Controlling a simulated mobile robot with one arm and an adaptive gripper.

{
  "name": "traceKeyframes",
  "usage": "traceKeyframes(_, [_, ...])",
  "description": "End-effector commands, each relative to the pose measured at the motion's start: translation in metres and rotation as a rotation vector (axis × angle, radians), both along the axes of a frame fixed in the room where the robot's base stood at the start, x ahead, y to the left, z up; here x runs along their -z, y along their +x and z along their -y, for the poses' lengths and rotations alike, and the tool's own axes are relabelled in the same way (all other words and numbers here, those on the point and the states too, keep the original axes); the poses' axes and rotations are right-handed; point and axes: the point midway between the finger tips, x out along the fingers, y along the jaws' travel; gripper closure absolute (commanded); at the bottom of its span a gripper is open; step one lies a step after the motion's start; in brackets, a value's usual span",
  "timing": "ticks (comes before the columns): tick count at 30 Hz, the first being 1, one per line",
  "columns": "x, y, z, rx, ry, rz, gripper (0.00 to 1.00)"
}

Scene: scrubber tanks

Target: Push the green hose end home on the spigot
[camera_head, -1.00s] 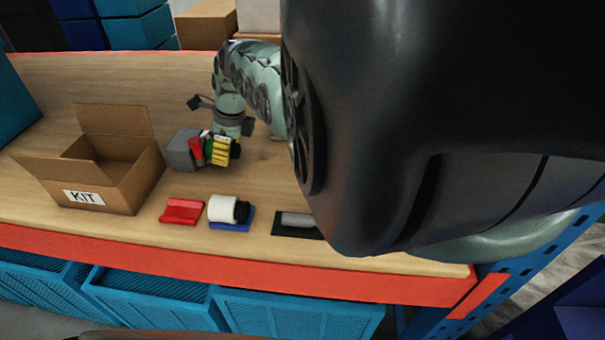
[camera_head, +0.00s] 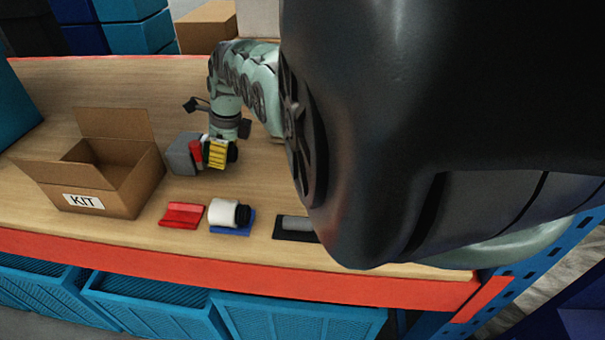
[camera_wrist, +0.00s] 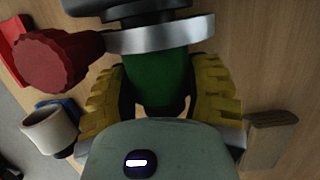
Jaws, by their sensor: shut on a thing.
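My gripper (camera_wrist: 158,92) has yellow-padded fingers shut on the green hose end (camera_wrist: 160,75), one finger on each side in the wrist view. The hose end's far end meets a silver ring (camera_wrist: 160,35) with dark parts beyond it. I cannot make out the spigot itself or how deep the hose end sits. A red knob (camera_wrist: 55,62) is close by at the left; it also shows in the head view (camera_head: 196,153), beside a grey block (camera_head: 182,155). In the head view my gripper (camera_head: 217,153) is right of that block, and the green hose end is hidden.
An open cardboard box marked KIT (camera_head: 120,185) stands left of the grey block. In front lie a red item (camera_head: 181,215), a white roll (camera_head: 222,213) on a blue base, and a dark tray (camera_head: 288,229). A tan block (camera_wrist: 270,135) lies right in the wrist view.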

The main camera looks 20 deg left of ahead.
Motion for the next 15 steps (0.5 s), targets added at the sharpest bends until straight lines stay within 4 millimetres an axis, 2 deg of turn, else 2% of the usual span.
traceKeyframes(15, [-0.0003, -0.0016, -0.0079, -0.002, 0.007, 0.002, 0.91])
